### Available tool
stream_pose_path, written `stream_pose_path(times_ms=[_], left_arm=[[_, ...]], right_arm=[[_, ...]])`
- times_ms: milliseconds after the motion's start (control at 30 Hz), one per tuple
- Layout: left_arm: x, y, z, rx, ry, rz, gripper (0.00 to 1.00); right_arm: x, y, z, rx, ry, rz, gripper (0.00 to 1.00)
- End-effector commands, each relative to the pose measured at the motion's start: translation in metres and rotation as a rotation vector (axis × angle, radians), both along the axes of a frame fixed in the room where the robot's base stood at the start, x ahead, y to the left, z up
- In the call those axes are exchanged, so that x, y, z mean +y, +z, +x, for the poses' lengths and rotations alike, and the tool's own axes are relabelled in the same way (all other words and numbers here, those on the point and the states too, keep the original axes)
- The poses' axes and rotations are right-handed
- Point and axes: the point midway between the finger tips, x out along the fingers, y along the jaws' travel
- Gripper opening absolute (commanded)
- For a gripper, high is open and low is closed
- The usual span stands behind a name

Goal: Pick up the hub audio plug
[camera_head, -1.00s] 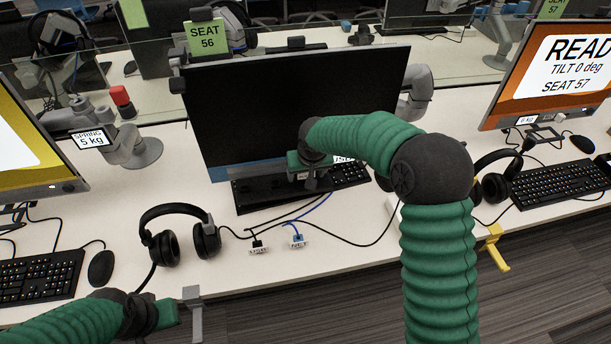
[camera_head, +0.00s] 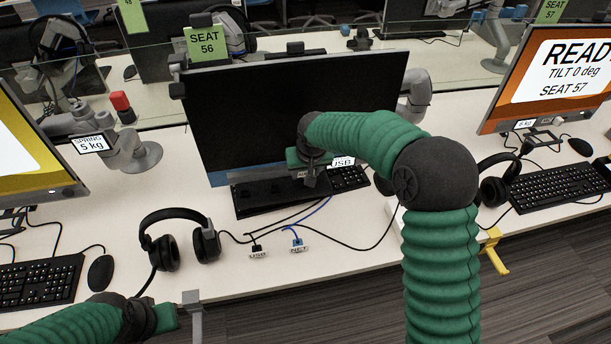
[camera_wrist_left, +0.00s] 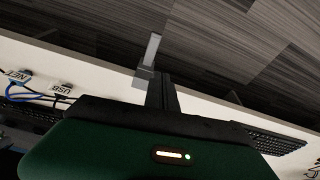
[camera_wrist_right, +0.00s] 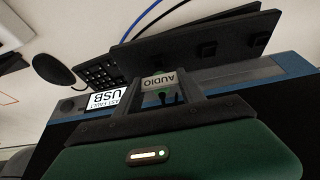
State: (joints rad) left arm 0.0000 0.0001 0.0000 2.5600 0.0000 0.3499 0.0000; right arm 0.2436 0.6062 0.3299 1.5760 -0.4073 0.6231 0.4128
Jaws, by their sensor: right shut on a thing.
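The hub audio plug shows in the right wrist view by its AUDIO tag (camera_wrist_right: 158,81), between the fingers of my right gripper (camera_wrist_right: 160,98). The gripper is shut on it. In the head view my right gripper (camera_head: 309,176) is in front of the lower edge of the dark monitor (camera_head: 290,100), above the keyboard (camera_head: 262,195); the plug is hardly visible there. My left gripper (camera_head: 172,318) is low at the left near the desk's front edge.
USB (camera_head: 258,251) and NET (camera_head: 298,246) plugs with cables lie on the desk in front of the keyboard. A headset (camera_head: 178,238) is to their left. A grey bracket (camera_head: 193,310) stands at the front edge. A USB label (camera_head: 343,162) is on the monitor's lower edge.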

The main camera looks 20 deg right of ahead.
Motion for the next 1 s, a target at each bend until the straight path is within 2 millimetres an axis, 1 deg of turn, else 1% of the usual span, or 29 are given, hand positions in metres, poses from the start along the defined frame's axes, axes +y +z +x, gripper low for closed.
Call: stream_pose_path(times_ms=[33, 67, 167, 267, 500, 600, 700, 800, 1000], left_arm=[[0.0, 0.003, 0.0, 0.0, 0.0, 0.0, 0.0], [0.0, 0.003, 0.0, 0.0, 0.0, 0.0, 0.0], [0.0, -0.001, 0.0, 0.0, 0.0, 0.0, 0.0], [0.0, -0.003, 0.0, 0.0, 0.0, 0.0, 0.0], [0.0, -0.006, 0.0, 0.0, 0.0, 0.0, 0.0], [0.0, -0.007, 0.0, 0.0, 0.0, 0.0, 0.0], [0.0, -0.007, 0.0, 0.0, 0.0, 0.0, 0.0], [0.0, -0.007, 0.0, 0.0, 0.0, 0.0, 0.0], [0.0, -0.007, 0.0, 0.0, 0.0, 0.0, 0.0]], right_arm=[[0.0, 0.009, 0.0, -0.002, 0.0, 0.0, 0.09], [0.001, 0.012, -0.001, 0.0, 0.001, 0.001, 0.09], [0.007, 0.011, -0.021, 0.001, 0.002, -0.002, 0.09], [0.016, 0.013, -0.045, 0.002, 0.004, -0.001, 0.09], [0.039, 0.02, -0.113, 0.0, 0.003, -0.001, 0.09], [0.045, 0.021, -0.134, 0.0, 0.003, -0.001, 0.09], [0.05, 0.022, -0.145, 0.001, 0.001, 0.001, 0.09], [0.051, 0.023, -0.151, 0.003, 0.001, 0.001, 0.09], [0.052, 0.023, -0.152, 0.003, 0.0, 0.001, 0.09]])
